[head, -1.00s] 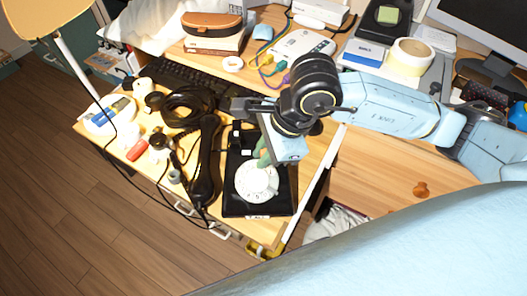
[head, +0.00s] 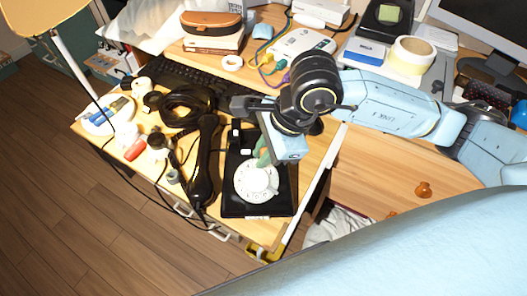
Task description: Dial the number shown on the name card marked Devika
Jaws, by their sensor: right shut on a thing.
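The black phone (head: 231,207) lies on the desk with its white rotary dial (head: 257,182) facing up. Its black handset (head: 205,165) lies off the body, to the left. My right gripper (head: 263,160) is over the upper part of the phone, with its green fingertips at the top edge of the dial. It is shut on the dial as far as I can tell, though its own body partly hides the contact. A small white label (head: 257,217) is on the phone's front edge, too small to read. I cannot make out a card marked Devika. My left gripper is not in view.
A black coiled cable (head: 188,106) and a keyboard (head: 175,80) lie behind the handset. A red item (head: 135,149) and several small bottles stand at the left. A tape roll (head: 411,54) is at the back right. The wooden desk right of the phone is fairly clear.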

